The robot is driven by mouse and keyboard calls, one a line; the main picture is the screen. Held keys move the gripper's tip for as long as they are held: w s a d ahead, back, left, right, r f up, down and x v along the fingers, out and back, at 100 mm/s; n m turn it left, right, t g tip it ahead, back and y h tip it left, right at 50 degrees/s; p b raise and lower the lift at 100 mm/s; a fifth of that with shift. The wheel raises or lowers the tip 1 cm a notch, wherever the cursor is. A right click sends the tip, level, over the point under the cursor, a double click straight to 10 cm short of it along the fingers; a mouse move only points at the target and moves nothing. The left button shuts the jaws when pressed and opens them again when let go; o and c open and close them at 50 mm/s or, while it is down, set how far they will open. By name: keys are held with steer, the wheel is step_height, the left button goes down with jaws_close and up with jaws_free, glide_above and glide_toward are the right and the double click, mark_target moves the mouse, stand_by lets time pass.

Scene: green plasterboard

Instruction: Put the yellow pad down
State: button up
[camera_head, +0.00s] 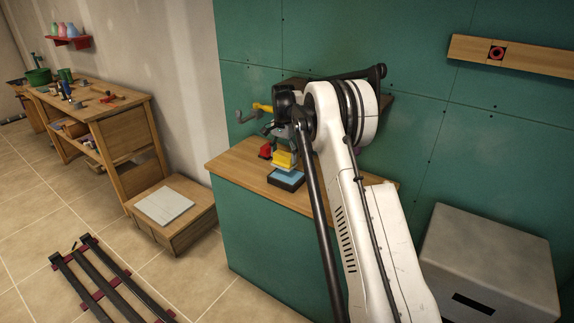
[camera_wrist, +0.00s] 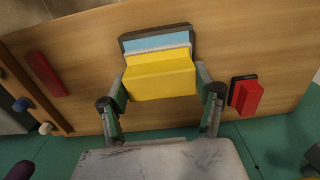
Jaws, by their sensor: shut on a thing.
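The yellow pad (camera_head: 284,160) is held in my gripper (camera_head: 281,146), over the wooden counter. In the wrist view the yellow pad (camera_wrist: 160,80) sits between the two fingers of my gripper (camera_wrist: 161,84), with a pale layer along its far edge. A light blue pad in a dark tray (camera_head: 286,183) lies on the counter below it. In the wrist view the blue pad (camera_wrist: 155,40) shows just beyond the yellow one, partly hidden by it. I cannot tell whether the yellow pad touches the blue one.
A red block (camera_wrist: 247,97) on a dark base stands on the counter beside the tray. A red strip (camera_wrist: 46,75) lies near the counter's other end. The green wall (camera_head: 420,130) rises behind.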

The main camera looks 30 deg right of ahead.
mark_target(287, 164)
steer(key=shift+w+d+f, duration=0.25)
steer(key=shift+d+f, duration=0.35)
steer(key=shift+d, duration=0.25)
steer(key=shift+f, duration=1.9)
steer(key=shift+f, duration=0.15)
steer(key=o, duration=1)
